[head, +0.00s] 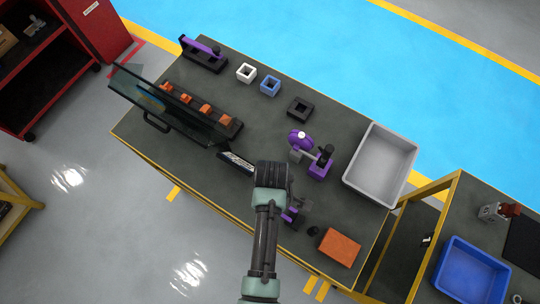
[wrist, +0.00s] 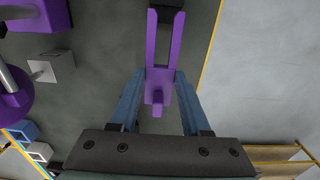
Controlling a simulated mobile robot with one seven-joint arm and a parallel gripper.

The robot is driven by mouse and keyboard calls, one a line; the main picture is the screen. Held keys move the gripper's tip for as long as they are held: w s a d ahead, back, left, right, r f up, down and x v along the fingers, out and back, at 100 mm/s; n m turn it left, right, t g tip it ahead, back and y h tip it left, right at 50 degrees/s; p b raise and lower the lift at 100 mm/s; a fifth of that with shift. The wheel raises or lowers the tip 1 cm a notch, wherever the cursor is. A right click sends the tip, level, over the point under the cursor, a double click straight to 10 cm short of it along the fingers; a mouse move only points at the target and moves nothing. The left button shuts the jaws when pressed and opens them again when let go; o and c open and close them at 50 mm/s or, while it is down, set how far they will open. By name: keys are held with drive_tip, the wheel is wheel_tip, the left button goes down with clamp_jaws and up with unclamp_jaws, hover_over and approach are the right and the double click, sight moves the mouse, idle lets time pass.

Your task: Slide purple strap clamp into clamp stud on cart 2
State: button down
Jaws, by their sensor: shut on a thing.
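The purple strap clamp (wrist: 158,78) is a fork with two long prongs, seen in the middle of the wrist view. My gripper (wrist: 160,90) is shut on its rear end, with one blue finger on each side. The prongs point to the top of the picture. A dark block (wrist: 178,16) shows at the prong ends; I cannot tell whether it is the clamp stud or whether the prongs touch or surround it. In the head view a small purple piece (head: 290,215) shows beside my arm, which hides the gripper there.
A purple and black fixture (head: 319,167) stands close by on the dark table. A grey bin (head: 380,165) and an orange block (head: 340,248) lie to the right. A glass-fronted rack with orange blocks (head: 204,109) stands left. The table's yellow edge (wrist: 211,42) runs close right of the clamp.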

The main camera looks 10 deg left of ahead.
drive_tip(key=shift+a+r, duration=0.1)
drive_tip(key=shift+s+d+f+b, duration=0.1)
drive_tip(key=shift+s+d+f, duration=0.15)
drive_tip(key=shift+d+f, duration=0.4)
drive_tip(key=shift+s+d+f+b, duration=0.15)
drive_tip(key=shift+d+f, duration=0.25)
drive_tip(key=shift+d, duration=0.45)
drive_tip(key=shift+s+d+f+b, duration=0.1)
drive_tip(key=shift+s+d+f, duration=0.2)
drive_tip(key=shift+d+f, duration=0.35)
drive_tip(key=shift+d+r, duration=0.15)
drive_tip(key=shift+d, duration=0.05)
drive_tip(key=shift+s+d+p, duration=0.25)
drive_tip(key=shift+s+d, duration=0.1)
drive_tip(key=shift+d, duration=0.7)
drive_tip(key=shift+s+d+p, duration=0.3)
drive_tip(key=shift+s+d, duration=0.05)
drive_tip(key=shift+d, duration=0.65)
drive_tip(key=shift+s+d+p, duration=0.25)
drive_tip(key=shift+s+d, duration=0.1)
drive_tip(key=shift+d, duration=0.8)
drive_tip(key=shift+c, duration=1)
unclamp_jaws()
